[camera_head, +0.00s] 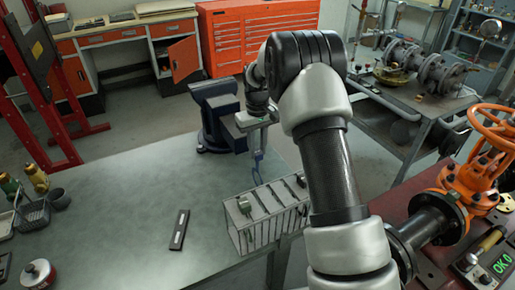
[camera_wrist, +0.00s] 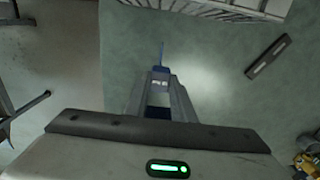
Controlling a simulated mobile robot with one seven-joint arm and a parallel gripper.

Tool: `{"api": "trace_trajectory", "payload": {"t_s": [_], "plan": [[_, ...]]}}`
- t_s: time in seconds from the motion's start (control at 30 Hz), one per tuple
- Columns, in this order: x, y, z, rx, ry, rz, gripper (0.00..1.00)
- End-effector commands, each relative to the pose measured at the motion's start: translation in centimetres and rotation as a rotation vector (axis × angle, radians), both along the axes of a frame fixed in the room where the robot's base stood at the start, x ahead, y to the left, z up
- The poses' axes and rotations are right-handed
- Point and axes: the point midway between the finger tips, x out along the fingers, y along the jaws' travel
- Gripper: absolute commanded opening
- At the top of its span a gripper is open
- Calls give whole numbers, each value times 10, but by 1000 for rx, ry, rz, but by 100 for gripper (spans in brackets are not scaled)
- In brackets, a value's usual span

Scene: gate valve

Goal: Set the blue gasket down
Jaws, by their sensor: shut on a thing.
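My gripper (camera_head: 257,150) points down over the far right part of the workbench, and it is shut on the blue gasket (camera_head: 258,168). The gasket hangs below the fingertips as a thin blue loop, just behind the slotted grey rack (camera_head: 240,243). In the wrist view the gripper (camera_wrist: 160,80) shows from behind, with the gasket (camera_wrist: 161,52) as a narrow blue strip, nearly edge-on, beyond the fingertips. The rack (camera_wrist: 225,8) is at the top of that view, apart from the gasket. I cannot tell how far the gasket is above the bench.
A blue vise (camera_head: 217,115) stands at the bench's far edge, close to my gripper. A dark flat bar (camera_head: 180,229) lies left of the rack. The middle of the bench (camera_head: 120,205) is clear. An orange valve (camera_head: 470,180) stands at the right.

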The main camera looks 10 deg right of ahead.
Motion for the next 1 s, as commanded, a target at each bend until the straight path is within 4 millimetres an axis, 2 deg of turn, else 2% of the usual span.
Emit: {"api": "trace_trajectory", "payload": {"t_s": [0.3,0.33,0.43,0.77,0.87,1.0], "plan": [[0,0,-4,0,0,0,0],[0,0,-3,0,0,0,24],[0,0,-3,0,0,0,41],[0,0,1,0,-1,0,41],[1,0,9,0,-3,0,41],[1,0,34,0,-4,0,41]]}}
